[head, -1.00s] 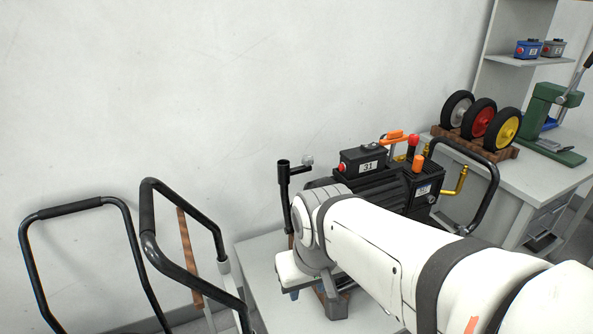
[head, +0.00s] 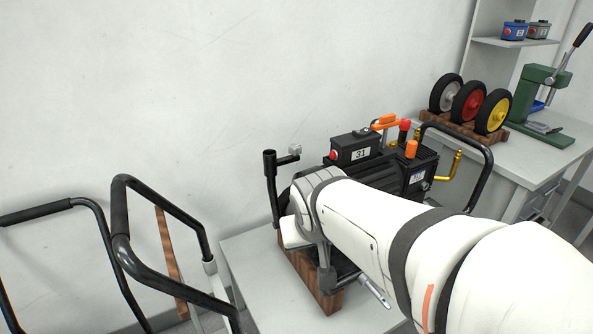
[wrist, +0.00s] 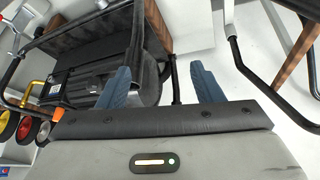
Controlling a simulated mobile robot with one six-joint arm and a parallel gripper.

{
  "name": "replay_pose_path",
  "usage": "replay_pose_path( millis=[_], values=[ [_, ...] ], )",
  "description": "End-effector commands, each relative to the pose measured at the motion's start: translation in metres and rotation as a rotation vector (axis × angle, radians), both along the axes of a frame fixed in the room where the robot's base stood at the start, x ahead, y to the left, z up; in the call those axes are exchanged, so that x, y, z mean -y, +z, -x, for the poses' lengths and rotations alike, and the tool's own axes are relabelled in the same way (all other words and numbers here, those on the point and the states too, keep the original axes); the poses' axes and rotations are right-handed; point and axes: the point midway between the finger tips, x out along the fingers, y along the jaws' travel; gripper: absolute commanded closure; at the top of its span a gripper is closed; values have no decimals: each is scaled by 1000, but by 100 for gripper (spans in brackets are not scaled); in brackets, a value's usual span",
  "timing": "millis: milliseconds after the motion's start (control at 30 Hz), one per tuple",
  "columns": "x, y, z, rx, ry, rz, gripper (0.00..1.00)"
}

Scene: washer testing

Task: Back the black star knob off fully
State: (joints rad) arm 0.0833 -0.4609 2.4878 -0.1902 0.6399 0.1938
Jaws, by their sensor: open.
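I cannot make out the black star knob in either view; my arm covers part of the machine. The black pressure-washer-like machine (head: 370,180) stands on a wooden base (head: 320,290) on a grey table. It also shows upside down at the left of the wrist view (wrist: 85,75). My gripper (wrist: 162,85) has two blue fingers spread wide apart, with nothing held between them. A thin black bar (wrist: 173,80) shows in the gap between the fingers, beyond the tips; its distance is unclear. In the head view my wrist is over the machine's near left end.
A black post (head: 271,185) with a grey side knob (head: 295,150) rises left of my wrist. Black tubular handles (head: 165,265) stand at left. A bench at right holds wheels (head: 468,102) and a green press (head: 540,95).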

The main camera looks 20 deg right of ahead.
Motion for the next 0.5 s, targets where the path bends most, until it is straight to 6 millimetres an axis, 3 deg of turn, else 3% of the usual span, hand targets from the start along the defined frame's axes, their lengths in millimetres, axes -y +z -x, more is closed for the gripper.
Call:
replay_pose_path(
  millis=[33, 200, 400, 500],
  values=[
    [22, -27, -15, 79, -50, 31, 40],
    [90, -42, -57, 381, -154, 131, 40],
    [143, -47, -79, 658, -172, 205, 40],
    [159, -52, -84, 775, -153, 210, 40]
  ],
)
